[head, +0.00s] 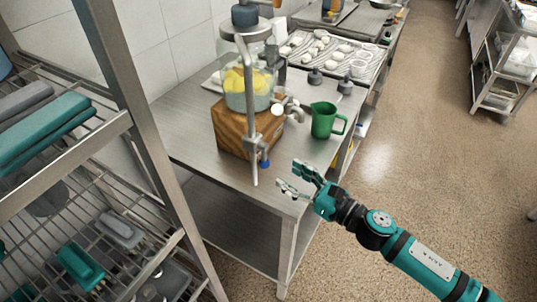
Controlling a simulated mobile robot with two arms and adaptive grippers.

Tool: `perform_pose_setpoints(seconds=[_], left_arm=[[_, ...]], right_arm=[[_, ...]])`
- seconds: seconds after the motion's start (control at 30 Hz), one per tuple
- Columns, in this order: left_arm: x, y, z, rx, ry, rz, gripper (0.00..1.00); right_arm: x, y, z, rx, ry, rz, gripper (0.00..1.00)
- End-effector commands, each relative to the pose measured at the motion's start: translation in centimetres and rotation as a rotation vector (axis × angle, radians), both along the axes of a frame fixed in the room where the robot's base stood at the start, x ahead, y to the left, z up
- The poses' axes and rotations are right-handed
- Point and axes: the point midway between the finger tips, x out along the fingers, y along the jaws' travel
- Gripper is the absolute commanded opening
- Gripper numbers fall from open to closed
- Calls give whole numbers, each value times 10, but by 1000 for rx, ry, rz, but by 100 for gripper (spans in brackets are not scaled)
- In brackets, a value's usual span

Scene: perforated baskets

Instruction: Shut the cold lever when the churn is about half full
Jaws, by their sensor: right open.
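A metal pipe fitting (249,110) stands upright at the table's near edge, with a small blue-tipped part (264,163) low on its right, perhaps the cold lever. I cannot tell its position or see any water running. No churn can be made out clearly. My right gripper (287,177) is open and empty, in front of the table edge, right of the blue-tipped part and apart from it. My left gripper is out of view.
A glass dispenser (233,98) with yellow pieces sits on a wooden block (229,127) behind the pipe. A green jug (323,121) stands to its right. A wire rack (183,232) fills the left.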

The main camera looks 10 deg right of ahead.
Motion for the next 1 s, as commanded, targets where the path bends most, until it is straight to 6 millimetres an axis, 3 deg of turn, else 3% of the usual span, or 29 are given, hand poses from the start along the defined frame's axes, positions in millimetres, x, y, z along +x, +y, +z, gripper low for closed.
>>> perform_pose_setpoints(seconds=[0.1,0.37,0.8,1.0], left_arm=[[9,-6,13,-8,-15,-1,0],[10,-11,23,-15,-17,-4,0],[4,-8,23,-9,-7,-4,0],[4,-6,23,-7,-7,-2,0]], right_arm=[[21,19,5,3,-2,-1,49],[51,46,2,3,1,-3,49],[60,55,-1,1,1,-1,49],[59,55,-1,1,1,-2,26]])
